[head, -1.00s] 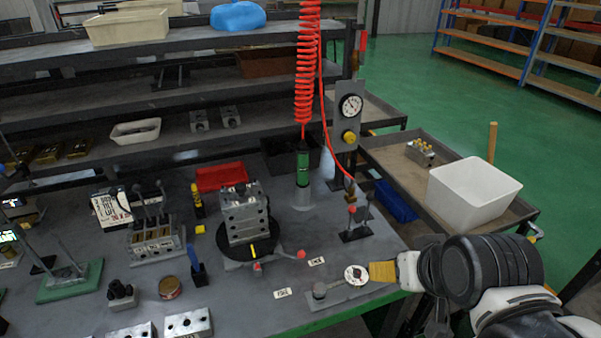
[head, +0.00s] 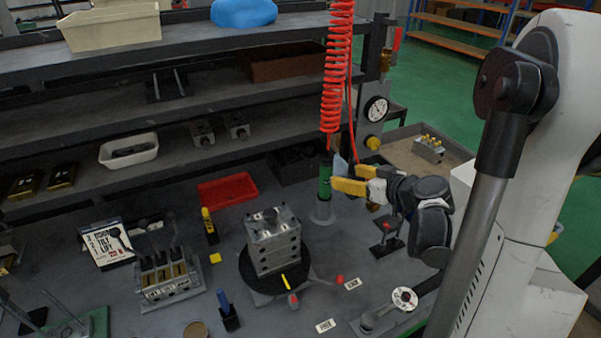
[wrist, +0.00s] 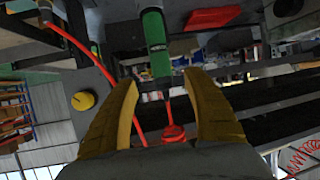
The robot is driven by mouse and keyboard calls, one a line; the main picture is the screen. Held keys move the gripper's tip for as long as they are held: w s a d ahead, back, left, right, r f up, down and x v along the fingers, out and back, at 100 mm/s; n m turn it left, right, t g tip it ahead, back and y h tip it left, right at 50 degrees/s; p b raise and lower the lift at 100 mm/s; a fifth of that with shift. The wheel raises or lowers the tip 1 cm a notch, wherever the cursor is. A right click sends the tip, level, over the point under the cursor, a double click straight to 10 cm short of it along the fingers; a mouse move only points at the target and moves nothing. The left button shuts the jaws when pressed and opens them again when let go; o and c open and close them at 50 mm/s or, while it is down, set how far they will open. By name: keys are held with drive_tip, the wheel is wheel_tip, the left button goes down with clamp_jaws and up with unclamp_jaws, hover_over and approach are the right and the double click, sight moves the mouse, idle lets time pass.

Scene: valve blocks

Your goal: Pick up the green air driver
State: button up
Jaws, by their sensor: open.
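The green air driver (head: 325,178) stands upright in a grey round holder (head: 322,212), below a red coiled hose. My gripper (head: 348,178) is just to its right in the head view, with its yellow fingers pointing at it. In the wrist view the green driver (wrist: 156,45) shows beyond and between the open yellow fingers (wrist: 160,98). Part of the driver's right side is close to a fingertip in the head view, so the exact gap is hard to tell.
The red coiled hose (head: 336,70) hangs over the driver. A pressure gauge (head: 376,109) on a post stands behind my gripper. A metal valve block (head: 272,240) on a black turntable stands to the left. A red tray (head: 227,189) lies farther left.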

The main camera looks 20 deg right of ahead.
sight(331, 172)
drive_tip(key=b+x, duration=0.1)
drive_tip(key=x, duration=0.4)
drive_tip(key=b+x, duration=0.2)
drive_tip(key=x, duration=0.3)
drive_tip(key=shift+s+f, duration=0.1)
drive_tip(key=shift+f, duration=0.15)
drive_tip(key=shift+r, duration=0.1)
drive_tip(key=shift+c, duration=0.5)
drive_tip(key=shift+s, duration=0.1)
clamp_jaws()
